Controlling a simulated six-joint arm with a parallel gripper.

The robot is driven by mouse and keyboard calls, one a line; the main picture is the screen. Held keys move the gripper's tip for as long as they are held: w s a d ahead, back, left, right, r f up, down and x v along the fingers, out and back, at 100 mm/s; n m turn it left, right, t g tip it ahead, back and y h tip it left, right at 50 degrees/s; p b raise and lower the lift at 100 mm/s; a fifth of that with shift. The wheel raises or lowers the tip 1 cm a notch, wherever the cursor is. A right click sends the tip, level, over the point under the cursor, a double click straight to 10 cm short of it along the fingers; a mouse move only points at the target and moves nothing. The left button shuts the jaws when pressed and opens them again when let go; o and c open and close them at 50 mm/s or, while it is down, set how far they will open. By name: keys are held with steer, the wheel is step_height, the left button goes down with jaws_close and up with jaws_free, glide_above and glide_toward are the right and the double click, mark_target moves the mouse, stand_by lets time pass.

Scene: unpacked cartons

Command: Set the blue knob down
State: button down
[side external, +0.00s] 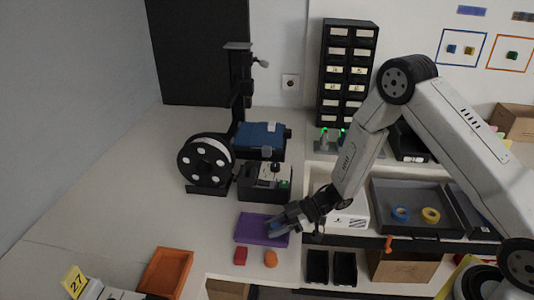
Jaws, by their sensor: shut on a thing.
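A red piece (240,256) and an orange piece (271,259) lie in front of the purple block. An orange tray (167,272) is at front left. A black printer (265,182) stands behind. A grey tray (388,190) holds blue and yellow rings. The left tabletop is clear.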

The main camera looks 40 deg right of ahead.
steer(key=c, duration=0.7)
jaws_free()
steer(key=shift+r, duration=0.15)
steer(key=v, duration=1.2)
steer(key=shift+w, duration=0.1)
